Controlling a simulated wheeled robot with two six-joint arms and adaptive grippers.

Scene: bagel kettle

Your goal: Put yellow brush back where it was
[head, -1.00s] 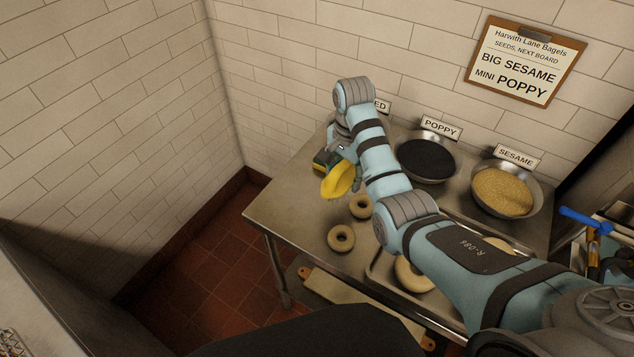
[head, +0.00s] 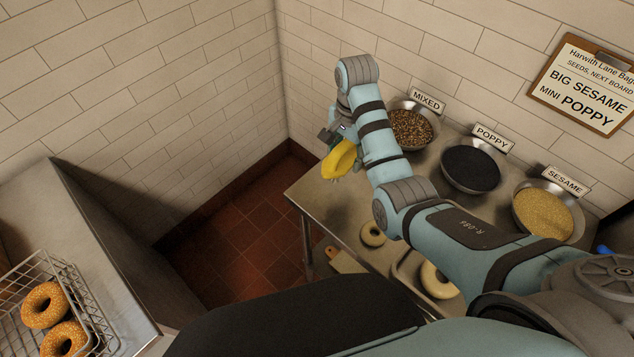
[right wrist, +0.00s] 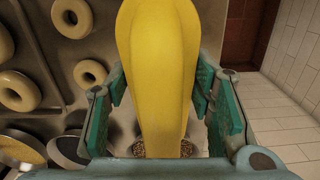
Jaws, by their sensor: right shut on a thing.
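My right gripper (head: 338,148) is shut on a yellow thing (head: 341,160), held up near the left end of the steel table. It has a smooth, curved, scoop-like body, and no bristles show. In the right wrist view the yellow thing (right wrist: 160,70) stands between the green-padded fingers of my right gripper (right wrist: 162,95) and fills the middle of the picture. I cannot tell from the pictures whether it is a brush. My left gripper is not in view.
The steel table (head: 330,205) holds bowls of mixed seeds (head: 410,128), poppy (head: 470,168) and sesame (head: 543,212) along the wall, and pale bagels (head: 372,233) in front. A wire basket (head: 62,268) with baked bagels stands on a counter at lower left. Open floor lies between.

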